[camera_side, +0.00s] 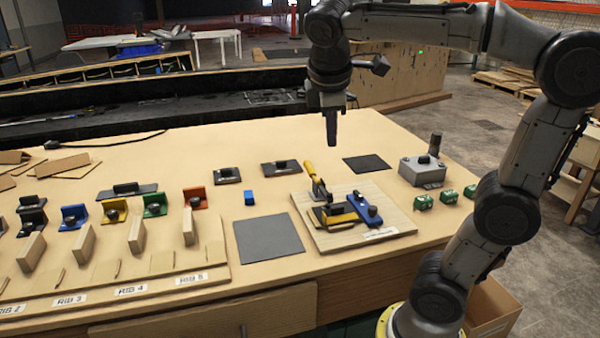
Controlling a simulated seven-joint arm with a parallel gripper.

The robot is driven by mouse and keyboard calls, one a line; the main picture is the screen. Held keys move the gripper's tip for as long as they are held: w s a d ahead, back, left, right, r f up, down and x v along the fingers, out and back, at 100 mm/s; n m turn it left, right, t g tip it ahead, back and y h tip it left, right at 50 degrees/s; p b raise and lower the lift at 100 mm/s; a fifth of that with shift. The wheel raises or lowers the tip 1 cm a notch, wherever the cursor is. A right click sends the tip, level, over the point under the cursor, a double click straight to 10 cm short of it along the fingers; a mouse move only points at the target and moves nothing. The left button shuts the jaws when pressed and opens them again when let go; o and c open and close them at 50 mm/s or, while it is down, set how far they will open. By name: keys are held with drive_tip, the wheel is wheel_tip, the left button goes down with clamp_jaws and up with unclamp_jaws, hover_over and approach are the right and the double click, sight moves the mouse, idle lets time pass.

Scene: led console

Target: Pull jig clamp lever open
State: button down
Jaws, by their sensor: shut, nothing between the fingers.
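The jig clamp (332,210) is mounted on a light wooden board (392,217) at the right of the table. Its lever has a yellow handle (310,171) that slants up and to the left. A blue block with a dark knob (365,208) and a yellow and black piece (340,218) sit beside it on the board. My gripper (331,143) points down, above and behind the yellow handle, apart from it. It is shut and holds nothing. How the clamp's jaw meets the pieces is too small to tell.
A grey metal box with a knob (422,171) and small green blocks (448,196) stand right of the board. A dark mat (268,238) and a small blue cube (249,198) lie to its left. Wooden ribs and coloured brackets (154,205) fill the left side.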

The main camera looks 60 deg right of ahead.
drive_tip(key=w+d+f+n+g+h, duration=0.25)
drive_tip(key=w+d+g, duration=0.4)
drive_tip(key=w, duration=0.85)
drive_tip(key=h, duration=0.1)
approach(311, 171)
drive_tip(key=w+r, duration=0.3)
drive_tip(key=w, duration=0.1)
wheel_tip(311, 171, down, 5)
drive_tip(key=g, duration=0.1)
drive_tip(key=shift+m, duration=0.25)
drive_tip(key=x, duration=1)
drive_tip(key=shift+w+d+r, duration=0.1)
drive_tip(key=shift+w+d, duration=0.15)
drive_tip(key=shift+d, duration=0.1)
